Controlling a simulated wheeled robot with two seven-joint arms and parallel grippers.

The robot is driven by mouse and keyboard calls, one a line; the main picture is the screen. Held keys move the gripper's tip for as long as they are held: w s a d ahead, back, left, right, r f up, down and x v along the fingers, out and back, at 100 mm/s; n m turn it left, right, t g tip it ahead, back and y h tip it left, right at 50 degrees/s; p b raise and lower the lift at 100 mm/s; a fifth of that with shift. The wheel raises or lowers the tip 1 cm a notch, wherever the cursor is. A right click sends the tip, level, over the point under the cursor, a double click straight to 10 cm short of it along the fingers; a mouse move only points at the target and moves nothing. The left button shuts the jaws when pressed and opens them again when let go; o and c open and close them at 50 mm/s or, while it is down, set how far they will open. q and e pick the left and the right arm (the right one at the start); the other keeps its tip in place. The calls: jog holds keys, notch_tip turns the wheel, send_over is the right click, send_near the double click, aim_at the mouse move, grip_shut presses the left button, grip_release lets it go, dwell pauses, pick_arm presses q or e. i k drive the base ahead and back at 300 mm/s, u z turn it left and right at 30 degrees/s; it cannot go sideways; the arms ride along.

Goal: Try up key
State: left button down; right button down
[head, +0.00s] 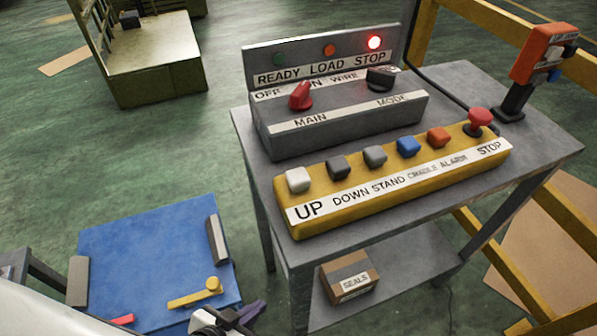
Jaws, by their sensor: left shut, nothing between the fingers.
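The white UP key (298,180) sits at the left end of the yellow key box (400,190), above a label reading UP. Black, grey, blue and orange keys and a red STOP knob (480,118) follow to its right. The grey panel (340,125) behind has a red MAIN switch (300,96) and a black MODE switch (380,78). My right gripper is out of view.
The grey table (455,87) carries the boxes and an orange handheld unit (545,52) on a stand. A cardboard box labelled SEALS (349,275) is on the lower shelf. A blue board (150,250) with a yellow handle lies at left. Yellow rails stand at right.

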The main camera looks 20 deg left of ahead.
aim_at(298, 180)
jog(key=k, duration=1)
jog(key=z, duration=1.55)
jog(key=i, duration=1.2)
jog(key=u, duration=2.75)
jog(key=i, duration=0.55)
jog(key=u, duration=0.05)
